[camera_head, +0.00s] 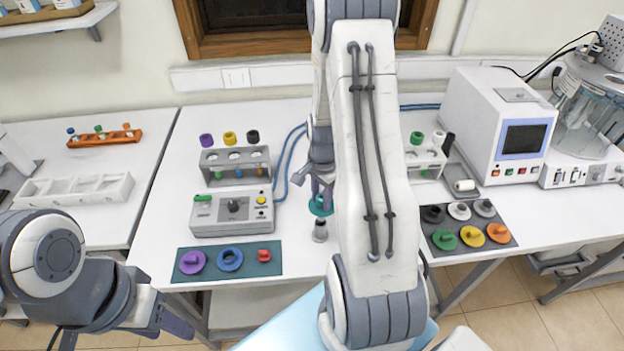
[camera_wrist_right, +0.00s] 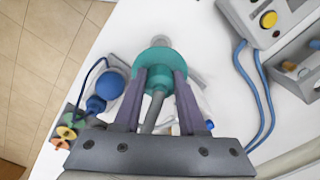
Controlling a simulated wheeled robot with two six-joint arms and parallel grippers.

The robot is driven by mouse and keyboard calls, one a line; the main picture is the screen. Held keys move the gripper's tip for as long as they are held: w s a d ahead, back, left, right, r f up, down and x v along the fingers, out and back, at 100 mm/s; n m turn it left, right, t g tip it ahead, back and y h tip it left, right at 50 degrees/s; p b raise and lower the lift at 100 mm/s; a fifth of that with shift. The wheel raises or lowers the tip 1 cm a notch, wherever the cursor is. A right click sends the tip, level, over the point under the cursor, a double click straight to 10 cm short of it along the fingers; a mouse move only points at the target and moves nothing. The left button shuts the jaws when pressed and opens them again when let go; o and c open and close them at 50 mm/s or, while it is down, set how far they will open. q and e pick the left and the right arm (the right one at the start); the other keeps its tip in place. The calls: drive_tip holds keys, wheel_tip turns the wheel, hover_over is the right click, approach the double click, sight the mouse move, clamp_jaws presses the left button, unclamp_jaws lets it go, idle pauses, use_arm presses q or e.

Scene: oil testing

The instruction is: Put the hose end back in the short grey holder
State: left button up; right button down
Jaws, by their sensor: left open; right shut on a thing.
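My right gripper (camera_head: 322,190) is shut on the hose end, over the table's front middle. The hose end has a teal collar (camera_wrist_right: 156,66) at my fingertips and a grey stem (camera_wrist_right: 154,110) between the purple fingers (camera_wrist_right: 160,84). The collar also shows in the head view (camera_head: 320,206), partly hidden by the fingers. A short grey cylinder (camera_head: 320,231) shows just below the collar; I cannot tell whether it is the holder or the hose end's tip, nor whether they touch. My left gripper (camera_head: 176,326) is open and empty, low at the left, in front of the table.
A control box (camera_head: 232,212) with a blue hose (camera_head: 283,170) stands left of my right gripper. A dark mat (camera_head: 206,271) with round parts lies in front of it. My right arm hides the table's middle. In the wrist view, a blue bulb (camera_wrist_right: 110,84) is close left of my fingers.

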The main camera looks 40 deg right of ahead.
sight(320, 213)
drive_tip(key=shift+w, duration=0.15)
drive_tip(key=shift+f, duration=0.25)
wheel_tip(320, 213, down, 5)
drive_tip(key=b, duration=0.4)
drive_tip(key=shift+d+b, duration=0.15)
drive_tip(key=shift+b, duration=0.25)
drive_tip(key=shift+f, duration=0.15)
idle(0.6)
drive_tip(key=shift+f+b, duration=0.35)
drive_tip(key=shift+f, duration=0.2)
drive_tip(key=c, duration=0.8)
unclamp_jaws()
drive_tip(key=shift+o, duration=0.2)
